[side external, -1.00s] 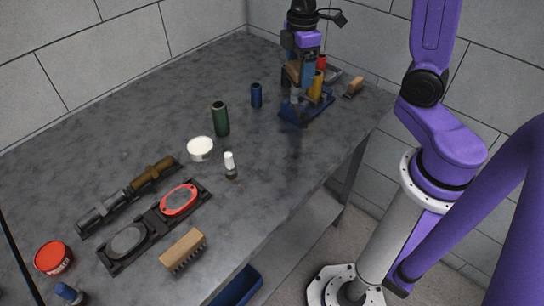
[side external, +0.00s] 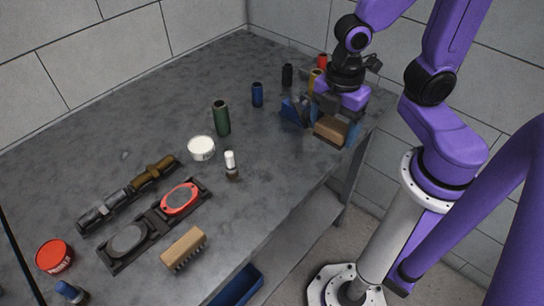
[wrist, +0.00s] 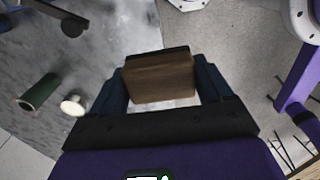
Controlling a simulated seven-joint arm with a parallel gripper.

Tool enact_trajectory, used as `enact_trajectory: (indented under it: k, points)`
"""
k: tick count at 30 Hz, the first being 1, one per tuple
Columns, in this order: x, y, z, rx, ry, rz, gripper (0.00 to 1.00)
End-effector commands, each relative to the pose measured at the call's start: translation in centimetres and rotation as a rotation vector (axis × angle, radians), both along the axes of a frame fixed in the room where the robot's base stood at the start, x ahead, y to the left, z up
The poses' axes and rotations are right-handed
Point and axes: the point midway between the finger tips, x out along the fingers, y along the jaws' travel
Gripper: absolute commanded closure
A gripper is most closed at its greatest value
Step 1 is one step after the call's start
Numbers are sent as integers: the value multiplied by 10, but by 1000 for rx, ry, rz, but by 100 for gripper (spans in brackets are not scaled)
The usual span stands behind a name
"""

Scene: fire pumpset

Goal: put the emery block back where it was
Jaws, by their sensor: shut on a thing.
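The emery block (side external: 331,130) is a brown, wood-like block with a dark underside. My gripper (side external: 340,122) is shut on it near the right end of the bench, close to the front edge. In the wrist view the block (wrist: 160,78) sits between the two dark blue fingers, with a dark strip along its far side. I cannot tell whether the block touches anything below.
Black (side external: 287,75), yellow (side external: 314,77) and red (side external: 322,61) cylinders stand near the rack. Blue (side external: 257,95) and green (side external: 222,118) cylinders, a white tub (side external: 201,148) and a small bottle (side external: 231,166) stand left. A brush (side external: 184,248) lies at the front. The middle-back bench is clear.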

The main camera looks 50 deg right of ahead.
Motion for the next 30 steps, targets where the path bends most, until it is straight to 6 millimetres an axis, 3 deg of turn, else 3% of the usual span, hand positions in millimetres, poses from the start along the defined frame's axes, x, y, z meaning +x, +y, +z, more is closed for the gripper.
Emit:
enact_trajectory:
  k: [30]
  points:
    - [70, 23, -33, 0, 1, 4, 46]
